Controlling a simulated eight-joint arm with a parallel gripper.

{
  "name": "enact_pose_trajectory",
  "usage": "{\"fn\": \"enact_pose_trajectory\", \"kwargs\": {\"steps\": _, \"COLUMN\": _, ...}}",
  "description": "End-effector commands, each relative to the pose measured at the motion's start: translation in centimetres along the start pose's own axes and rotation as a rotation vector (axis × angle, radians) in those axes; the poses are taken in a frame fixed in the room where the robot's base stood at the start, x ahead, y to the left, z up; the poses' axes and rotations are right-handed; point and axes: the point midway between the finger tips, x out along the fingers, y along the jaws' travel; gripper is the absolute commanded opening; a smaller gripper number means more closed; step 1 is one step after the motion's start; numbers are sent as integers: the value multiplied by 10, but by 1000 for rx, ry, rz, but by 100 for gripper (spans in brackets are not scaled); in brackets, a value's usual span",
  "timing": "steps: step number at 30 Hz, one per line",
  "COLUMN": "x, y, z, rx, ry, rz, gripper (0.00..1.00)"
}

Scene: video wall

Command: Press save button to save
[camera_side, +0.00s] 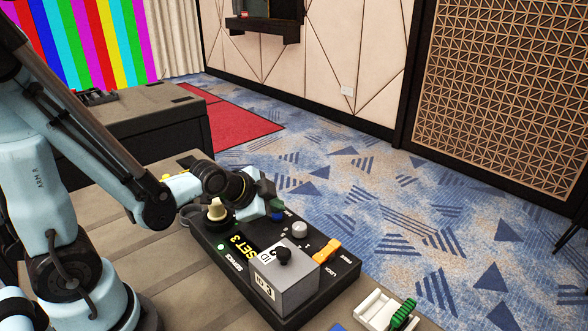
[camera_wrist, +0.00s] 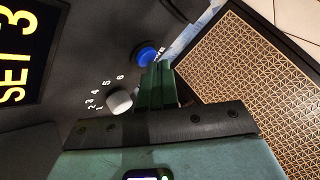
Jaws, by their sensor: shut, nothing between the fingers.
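The control panel (camera_side: 222,266) is a dark slab marked "SET 3". A round blue button (camera_side: 278,216) sits at its far edge; its small label is hard to read. The button also shows in the wrist view (camera_wrist: 146,55), at the top centre, just beyond the fingertips. My gripper (camera_side: 275,205) is shut and empty, its green fingers right at the blue button. In the wrist view, the shut fingers (camera_wrist: 158,72) overlap the button's lower right edge. I cannot tell whether they touch it or whether it is pressed in.
A white numbered dial (camera_side: 300,230) is beside the button. A white holder with a green part (camera_side: 402,315) is at the front.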

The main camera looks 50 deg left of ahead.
Motion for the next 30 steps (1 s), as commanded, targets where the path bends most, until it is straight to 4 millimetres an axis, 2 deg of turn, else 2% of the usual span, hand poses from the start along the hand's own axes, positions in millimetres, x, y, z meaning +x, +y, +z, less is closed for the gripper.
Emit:
{"fn": "enact_pose_trajectory", "kwargs": {"steps": 23, "x": 4, "y": 3, "z": 3, "rx": 0, "ry": -1, "rz": 0, "gripper": 0}}
{"fn": "enact_pose_trajectory", "kwargs": {"steps": 30, "x": -2, "y": -1, "z": -1, "rx": 0, "ry": 0, "rz": 0, "gripper": 0}}
